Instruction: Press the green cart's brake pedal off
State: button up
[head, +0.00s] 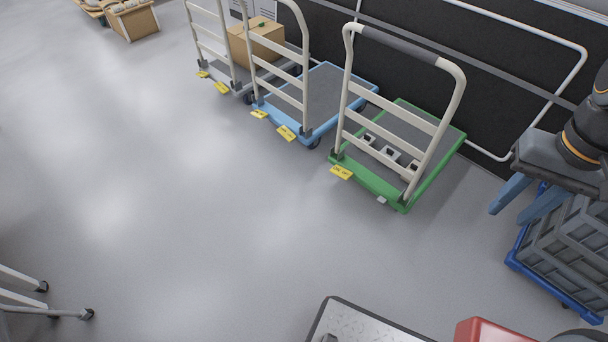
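The green cart (372,181) stands at the centre right, with a cream push handle (460,88) upright at its near end. A yellow pedal (341,172) sticks out low at the left of that end. A small pale grey tab (382,200) shows low at the right of the same end. Which of these is the brake, and whether it is pressed, I cannot tell. My gripper (508,216) is at the right, its two blue fingers apart with nothing seen between them. It is to the right of the cart, well away from the pedal.
A blue cart (322,136) and a grey cart with a cardboard box (262,42) stand to the left. Grey crates (570,245) on a blue dolly (518,262) are below my gripper. A dark wall with white pipes is behind. The floor in front of the carts is clear.

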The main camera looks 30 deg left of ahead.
aim_at(341, 172)
jog(key=u, duration=1.35)
jog(key=k, duration=1.45)
jog(key=u, duration=0.75)
jog(key=i, duration=1.1)
jog(key=z, duration=0.85)
jog(key=i, duration=0.75)
jog(key=z, duration=0.65)
